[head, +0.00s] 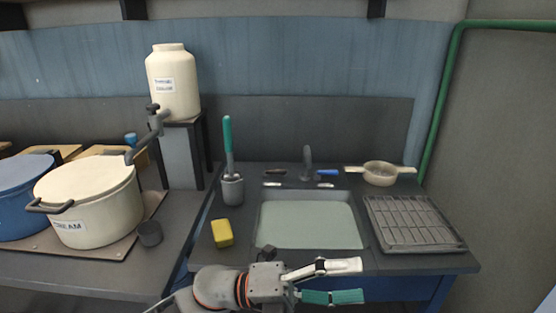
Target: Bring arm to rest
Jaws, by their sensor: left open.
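My left gripper (331,281) is at the bottom centre of the head view, in front of the sink's near edge. Its arm comes in from the lower left. Its two fingers point right and stand apart, with nothing between them. The far finger is white and the near one is teal. My right gripper is out of view. The grey plate dryer rack (412,224) sits on the counter right of the sink, and no plate shows in it.
The sink (310,222) lies beyond my left gripper. A yellow sponge (222,233) and a holder (232,190) with a teal-handled brush stand left of it. A strainer (380,173) sits behind the rack. A large cream pot (92,200) and a small dark cup (149,233) stand on the left counter.

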